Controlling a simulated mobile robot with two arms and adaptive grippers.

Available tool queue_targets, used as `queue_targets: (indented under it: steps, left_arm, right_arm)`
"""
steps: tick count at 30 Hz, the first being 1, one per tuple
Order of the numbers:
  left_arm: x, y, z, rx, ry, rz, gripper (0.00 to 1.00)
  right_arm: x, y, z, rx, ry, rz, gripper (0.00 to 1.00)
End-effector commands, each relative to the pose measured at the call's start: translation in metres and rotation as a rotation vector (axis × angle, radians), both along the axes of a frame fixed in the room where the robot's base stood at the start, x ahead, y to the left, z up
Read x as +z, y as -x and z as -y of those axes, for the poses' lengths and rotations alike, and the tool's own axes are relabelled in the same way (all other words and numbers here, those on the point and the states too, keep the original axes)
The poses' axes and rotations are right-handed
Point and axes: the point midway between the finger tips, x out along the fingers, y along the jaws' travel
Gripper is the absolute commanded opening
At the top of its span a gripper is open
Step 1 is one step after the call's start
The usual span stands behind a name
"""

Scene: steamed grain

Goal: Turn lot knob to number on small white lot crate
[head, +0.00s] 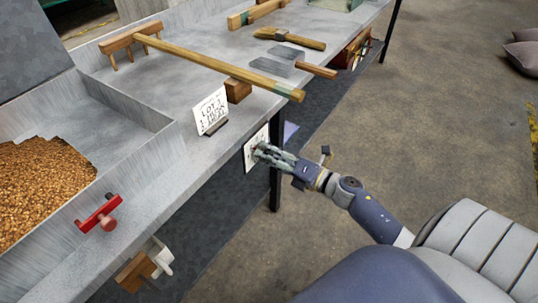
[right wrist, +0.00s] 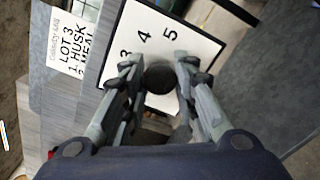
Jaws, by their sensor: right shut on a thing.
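The lot knob (right wrist: 160,79) is dark and round in the right wrist view, on a white plate (right wrist: 190,40) with 3, 4 and 5 readable. Part of the plate and any pointer are hidden by my fingers. The plate also shows in the head view (head: 249,155), on the bench's front side. My right gripper (head: 262,151) is at this plate, its fingers (right wrist: 157,78) shut on the knob from both sides. My left gripper is not in view. I cannot make out a small white lot crate or its number.
A white card (head: 210,110) reading "LOT 3", with husk and meal lines, stands on the grey bench (head: 178,75). A wooden rake (head: 215,66) lies behind it. A grain tray (head: 130,107) and red handle (head: 98,212) are at left.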

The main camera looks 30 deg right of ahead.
Motion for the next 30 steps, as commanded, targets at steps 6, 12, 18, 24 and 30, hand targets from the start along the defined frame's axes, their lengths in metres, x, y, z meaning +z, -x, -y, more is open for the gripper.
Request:
queue_targets:
  steps: [6,12,18,24,30]
  left_arm:
    - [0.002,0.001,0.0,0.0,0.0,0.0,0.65]
    - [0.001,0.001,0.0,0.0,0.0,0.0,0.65]
    - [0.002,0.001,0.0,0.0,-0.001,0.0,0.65]
    - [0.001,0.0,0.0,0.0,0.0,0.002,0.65]
    - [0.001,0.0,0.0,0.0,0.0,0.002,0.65]
  right_arm:
    - [-0.001,0.0,0.0,0.0,0.008,0.001,0.03]
    - [-0.001,0.0,0.0,0.0,0.007,0.001,0.03]
    - [-0.001,0.0,0.0,0.0,0.006,0.001,0.47]
    - [0.0,0.0,0.0,0.0,0.006,0.001,0.47]
    - [-0.001,0.012,0.004,0.001,0.006,-0.001,0.47]
